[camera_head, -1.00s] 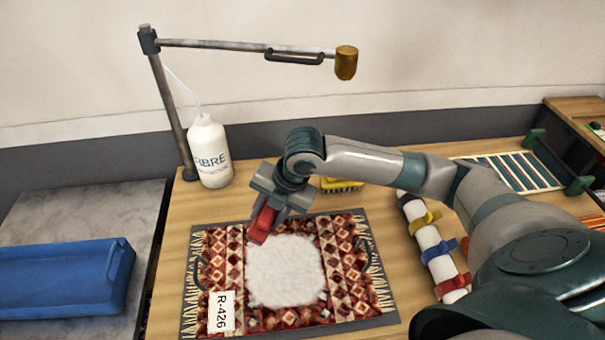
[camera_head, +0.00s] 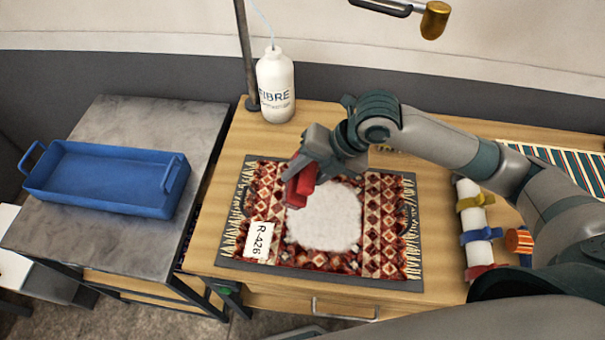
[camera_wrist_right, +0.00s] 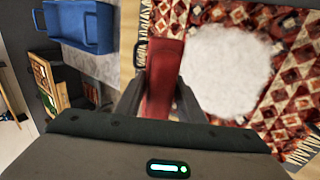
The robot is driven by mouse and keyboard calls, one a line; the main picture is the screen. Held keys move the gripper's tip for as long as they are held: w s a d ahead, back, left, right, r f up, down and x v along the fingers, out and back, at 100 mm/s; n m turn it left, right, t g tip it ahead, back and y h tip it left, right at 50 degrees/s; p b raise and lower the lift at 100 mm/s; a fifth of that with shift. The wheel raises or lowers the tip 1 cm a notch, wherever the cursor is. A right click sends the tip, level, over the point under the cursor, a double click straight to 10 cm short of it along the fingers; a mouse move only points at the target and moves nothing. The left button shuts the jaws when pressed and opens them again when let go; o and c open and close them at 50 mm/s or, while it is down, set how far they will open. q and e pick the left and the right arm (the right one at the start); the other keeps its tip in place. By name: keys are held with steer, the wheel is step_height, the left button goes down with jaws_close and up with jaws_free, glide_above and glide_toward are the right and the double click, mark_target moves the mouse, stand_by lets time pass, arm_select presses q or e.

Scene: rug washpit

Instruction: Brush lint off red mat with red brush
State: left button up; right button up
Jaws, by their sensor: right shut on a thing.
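The red patterned mat (camera_head: 385,222) with fringed ends lies on a grey underlay on the wooden table, with a tag reading R-426 (camera_head: 260,241) at its lower left. A white patch of lint (camera_head: 325,222) covers its middle; it also shows in the right wrist view (camera_wrist_right: 228,72). My right gripper (camera_head: 312,168) is shut on the red brush (camera_head: 301,187), over the mat's upper left part beside the lint. In the right wrist view the brush (camera_wrist_right: 163,75) sits between the fingers. Whether its bristles touch the mat is hidden. My left gripper is not in view.
A white FIBRE bottle (camera_head: 276,88) stands at the back by a metal post. A blue tray (camera_head: 105,180) sits on the grey side table at left. A white roll with coloured straps (camera_head: 475,225) lies right of the mat. A striped rug (camera_head: 570,165) lies at back right.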

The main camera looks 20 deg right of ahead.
steer(key=shift+f+b, duration=1.95)
steer(key=shift+f, duration=0.35)
steer(key=shift+w+a+r, duration=0.1)
